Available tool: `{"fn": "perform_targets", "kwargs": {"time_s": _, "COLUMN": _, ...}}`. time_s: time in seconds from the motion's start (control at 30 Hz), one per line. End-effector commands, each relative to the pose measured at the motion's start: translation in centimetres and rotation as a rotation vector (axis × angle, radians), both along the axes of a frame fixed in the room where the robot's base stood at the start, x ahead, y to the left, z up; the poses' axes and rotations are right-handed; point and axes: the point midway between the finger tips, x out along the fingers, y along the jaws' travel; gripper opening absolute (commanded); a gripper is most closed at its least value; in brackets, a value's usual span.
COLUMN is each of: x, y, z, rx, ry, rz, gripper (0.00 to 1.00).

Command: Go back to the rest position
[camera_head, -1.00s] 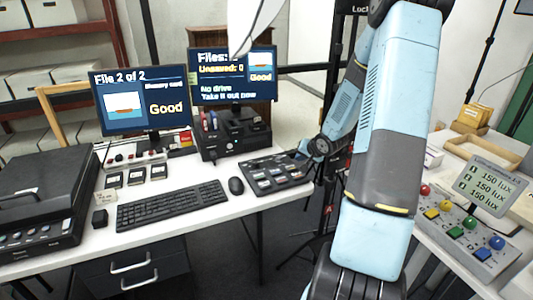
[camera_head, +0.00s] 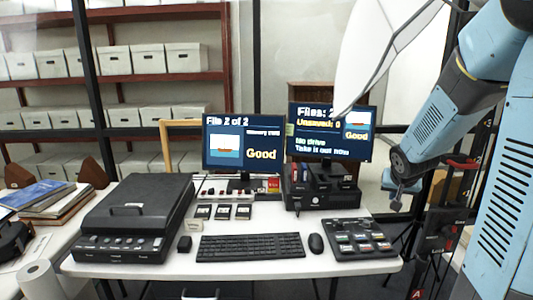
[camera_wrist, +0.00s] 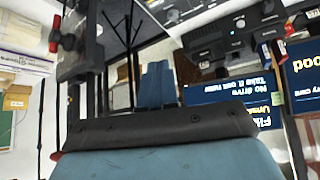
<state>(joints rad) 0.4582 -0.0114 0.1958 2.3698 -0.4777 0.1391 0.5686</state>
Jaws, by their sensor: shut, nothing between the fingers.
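My gripper (camera_wrist: 157,68) shows in the wrist view as two blue fingers side by side, shut with nothing between them. In the head view my arm comes down from the upper right, and my gripper (camera_head: 397,203) hangs at its lower end, small and partly in shadow. It is just right of the right-hand monitor (camera_head: 330,131) and above the right end of the white desk (camera_head: 370,270). It looks apart from the desk and everything on it.
The desk holds a black scanner (camera_head: 130,220), a left monitor (camera_head: 243,142), a keyboard (camera_head: 250,247), a mouse (camera_head: 316,243) and a black button panel (camera_head: 360,240). Several small dark cards lie behind the keyboard. Shelves of white boxes (camera_head: 135,60) stand behind. A side table (camera_head: 40,245) is at left.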

Motion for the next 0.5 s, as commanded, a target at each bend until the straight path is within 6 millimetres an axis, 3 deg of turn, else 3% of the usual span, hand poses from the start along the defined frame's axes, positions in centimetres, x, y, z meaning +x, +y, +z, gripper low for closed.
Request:
{"fn": "perform_targets", "kwargs": {"time_s": 0.2, "x": -4.3, "y": 3.1, "z": 4.6, "rx": -0.057, "ry": 0.036, "rz": 0.035, "gripper": 0.00}}
{"fn": "perform_targets", "kwargs": {"time_s": 0.5, "x": -11.4, "y": 7.4, "z": 9.0, "rx": -0.073, "ry": 0.091, "rz": 0.109, "gripper": 0.00}}
